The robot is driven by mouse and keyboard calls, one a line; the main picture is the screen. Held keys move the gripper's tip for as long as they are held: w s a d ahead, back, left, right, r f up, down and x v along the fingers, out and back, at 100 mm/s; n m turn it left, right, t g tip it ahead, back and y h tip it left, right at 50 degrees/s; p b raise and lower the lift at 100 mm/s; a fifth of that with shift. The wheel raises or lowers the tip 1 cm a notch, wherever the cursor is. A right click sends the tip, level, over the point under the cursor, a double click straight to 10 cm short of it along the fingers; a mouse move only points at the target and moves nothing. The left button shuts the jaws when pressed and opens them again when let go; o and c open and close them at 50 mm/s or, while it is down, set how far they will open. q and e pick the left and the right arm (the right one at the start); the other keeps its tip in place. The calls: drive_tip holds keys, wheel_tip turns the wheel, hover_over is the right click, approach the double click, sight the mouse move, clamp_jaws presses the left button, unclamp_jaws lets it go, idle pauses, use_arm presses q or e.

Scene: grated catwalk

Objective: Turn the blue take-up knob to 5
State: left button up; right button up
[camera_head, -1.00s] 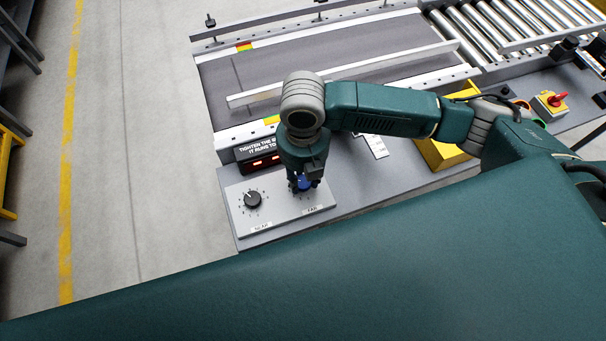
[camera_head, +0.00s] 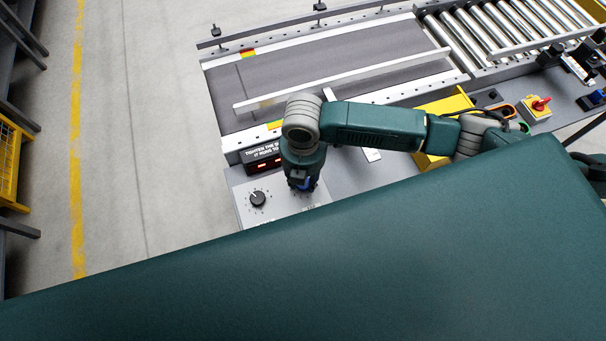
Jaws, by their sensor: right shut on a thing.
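The blue take-up knob (camera_head: 307,184) sits on the grey control panel (camera_head: 281,205), at the panel's right part. My right gripper (camera_head: 304,186) points down over it and is shut on it. The gripper and wrist hide most of the knob and its dial marks, so I cannot read its setting. A black knob (camera_head: 258,198) with a marked dial stands on the same panel to the left. My left gripper is not in view.
A dark display box (camera_head: 263,161) with red lit digits stands behind the panel. A conveyor belt (camera_head: 290,82) with metal rails lies beyond it. A red switch on a yellow box (camera_head: 539,104) is at the right. Bare floor (camera_head: 160,130) lies left.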

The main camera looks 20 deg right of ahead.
idle(0.3)
drive_tip(key=o, duration=1.2)
drive_tip(key=shift+c, duration=0.2)
wheel_tip(320, 180, up, 12)
